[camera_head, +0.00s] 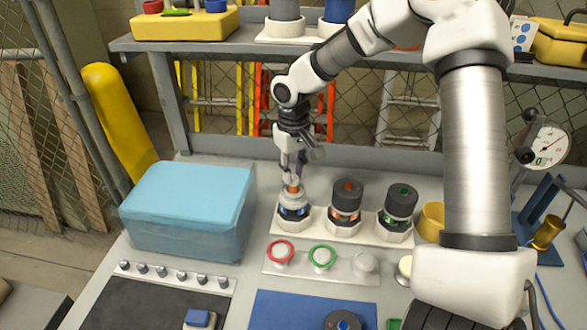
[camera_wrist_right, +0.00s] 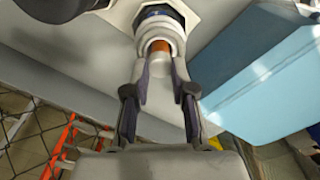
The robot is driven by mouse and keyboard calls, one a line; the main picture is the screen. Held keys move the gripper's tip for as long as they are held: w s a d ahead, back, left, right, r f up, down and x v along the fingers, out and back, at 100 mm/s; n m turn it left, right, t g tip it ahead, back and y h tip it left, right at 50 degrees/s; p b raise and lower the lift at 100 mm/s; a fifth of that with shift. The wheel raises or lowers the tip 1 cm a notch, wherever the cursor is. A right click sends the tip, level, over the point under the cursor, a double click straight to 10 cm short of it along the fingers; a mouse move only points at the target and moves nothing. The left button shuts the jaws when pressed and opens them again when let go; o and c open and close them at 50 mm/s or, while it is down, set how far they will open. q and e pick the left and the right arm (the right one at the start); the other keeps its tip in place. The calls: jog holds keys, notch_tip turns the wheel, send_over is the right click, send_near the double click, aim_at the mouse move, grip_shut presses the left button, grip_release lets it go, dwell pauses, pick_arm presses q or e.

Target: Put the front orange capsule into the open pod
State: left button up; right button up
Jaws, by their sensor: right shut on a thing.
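The orange capsule (camera_head: 293,189) shows as a short orange cylinder between the fingertips of my right gripper (camera_head: 292,175). In the right wrist view the fingers (camera_wrist_right: 159,78) close around the capsule (camera_wrist_right: 159,47) from both sides. Its far end meets the white collar of the left pod (camera_head: 293,211). How deep it sits in the collar is hidden. This pod, with a blue band, stands upright in the white rack (camera_head: 320,230); the wrist view also shows its collar (camera_wrist_right: 158,25). My left gripper is not in view.
Two dark-capped pods stand to the right, one with an orange top (camera_head: 347,200), one green (camera_head: 401,203). A light-blue box (camera_head: 190,205) stands left. A plate with a red ring (camera_head: 281,252) and a green ring (camera_head: 322,257) lies in front, before a blue mat (camera_head: 280,312).

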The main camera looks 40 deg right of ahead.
dwell(0.3)
jog(key=o, duration=0.9)
notch_tip(320, 180, up, 12)
